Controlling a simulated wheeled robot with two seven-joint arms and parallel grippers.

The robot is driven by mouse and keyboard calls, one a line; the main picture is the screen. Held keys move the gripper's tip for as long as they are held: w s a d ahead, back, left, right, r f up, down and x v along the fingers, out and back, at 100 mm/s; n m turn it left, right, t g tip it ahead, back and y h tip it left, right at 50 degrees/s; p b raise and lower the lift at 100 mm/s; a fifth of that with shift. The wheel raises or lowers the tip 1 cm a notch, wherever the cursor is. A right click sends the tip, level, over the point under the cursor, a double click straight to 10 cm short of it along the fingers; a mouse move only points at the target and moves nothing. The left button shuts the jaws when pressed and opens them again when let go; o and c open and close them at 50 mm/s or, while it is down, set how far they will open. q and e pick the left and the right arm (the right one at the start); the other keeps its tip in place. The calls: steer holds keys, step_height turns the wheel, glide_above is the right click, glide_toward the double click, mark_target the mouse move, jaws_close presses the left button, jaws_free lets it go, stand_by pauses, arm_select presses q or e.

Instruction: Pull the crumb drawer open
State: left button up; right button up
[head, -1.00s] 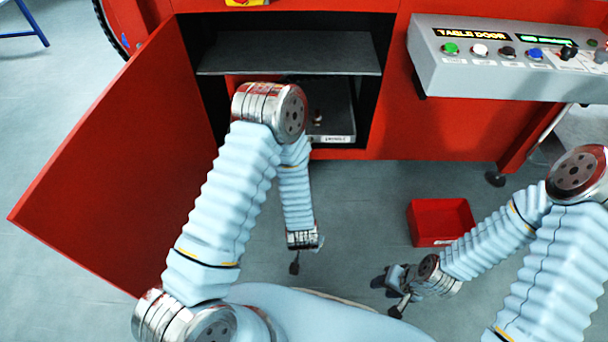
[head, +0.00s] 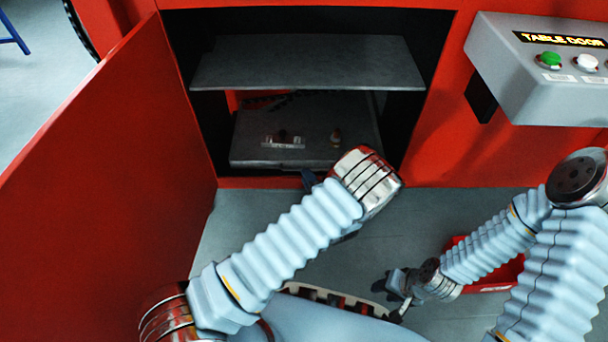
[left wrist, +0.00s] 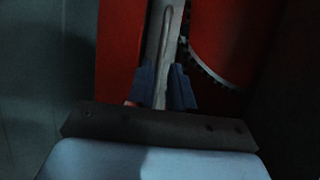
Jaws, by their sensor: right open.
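The crumb drawer (head: 245,152) is a dark grey tray low inside the open cupboard, under a shelf, with a label and small dark bits on it. My left gripper (head: 308,181) is at its front edge, mostly hidden behind my left wrist. In the left wrist view the two dark blue fingers of my left gripper (left wrist: 163,92) stand on either side of a pale grey bar (left wrist: 164,45). The picture is too dark to tell whether they grip it. My right gripper (head: 392,284) is open, low over the floor at right, away from the drawer.
The red cupboard door (head: 110,170) stands open at left. A grey shelf (head: 305,62) spans the cupboard above the drawer. A control box (head: 510,75) juts out at upper right. A red bin (head: 510,272) is on the floor, partly behind my right arm.

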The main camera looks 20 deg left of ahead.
arm_select(q)
steer(key=shift+x, duration=1.65)
steer(key=shift+c, duration=0.3)
jaws_close()
steer(key=shift+d, duration=0.1)
